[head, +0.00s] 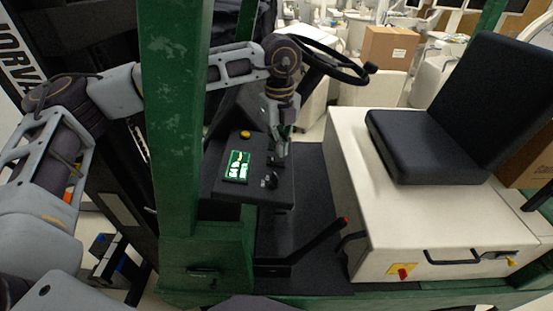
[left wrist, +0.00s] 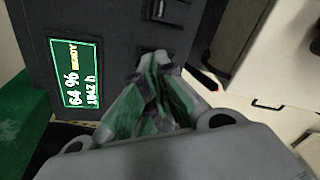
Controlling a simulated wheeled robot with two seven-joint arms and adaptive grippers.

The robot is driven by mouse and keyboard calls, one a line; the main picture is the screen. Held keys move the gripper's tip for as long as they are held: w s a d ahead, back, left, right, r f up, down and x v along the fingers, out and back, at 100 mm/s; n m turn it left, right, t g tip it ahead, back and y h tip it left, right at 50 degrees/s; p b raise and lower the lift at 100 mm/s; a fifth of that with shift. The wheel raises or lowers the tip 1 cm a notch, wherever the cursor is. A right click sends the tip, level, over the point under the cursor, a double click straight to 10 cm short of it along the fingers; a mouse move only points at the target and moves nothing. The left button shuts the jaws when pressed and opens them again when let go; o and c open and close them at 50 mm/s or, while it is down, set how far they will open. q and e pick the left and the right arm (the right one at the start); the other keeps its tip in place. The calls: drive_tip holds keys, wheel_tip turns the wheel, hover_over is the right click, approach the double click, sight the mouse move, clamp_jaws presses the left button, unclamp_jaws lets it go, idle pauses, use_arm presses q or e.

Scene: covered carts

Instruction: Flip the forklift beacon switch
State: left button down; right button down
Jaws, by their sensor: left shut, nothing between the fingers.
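The forklift's dark console (head: 222,187) carries a lit green display (head: 237,166), a yellow button (head: 245,134) and a black knob or switch (head: 269,181). My left gripper (head: 281,160) reaches down over the console's right side, its fingers shut and empty. In the left wrist view, the shut fingertips are right at a small dark switch (left wrist: 152,56), partly hidden by them; I cannot tell whether they touch. A second black switch (left wrist: 165,11) shows at the top edge, and the display (left wrist: 77,72) is at the left. No label tells which is the beacon switch. My right gripper is out of view.
A green mast post (head: 172,120) stands between my left arm's near part and the console. The steering wheel (head: 335,62) is just behind the wrist. A red-tipped lever (head: 322,242) rises below the console. The black seat (head: 425,145) is at the right.

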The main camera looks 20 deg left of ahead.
sight(279, 159)
use_arm(q)
drive_tip(key=shift+f, duration=0.3)
drive_tip(key=shift+f+b, duration=0.2)
drive_tip(key=shift+b, duration=0.25)
idle(0.3)
drive_tip(key=shift+f+b, duration=0.35)
drive_tip(key=shift+f, duration=0.1)
idle(0.6)
drive_tip(key=shift+f+b, duration=0.45)
drive_tip(key=shift+f, duration=0.05)
idle(0.6)
drive_tip(key=shift+r, duration=0.1)
drive_tip(key=shift+r+p, duration=0.8)
drive_tip(key=shift+r, duration=1.05)
drive_tip(key=shift+r+p, duration=0.55)
drive_tip(key=shift+r, duration=1.05)
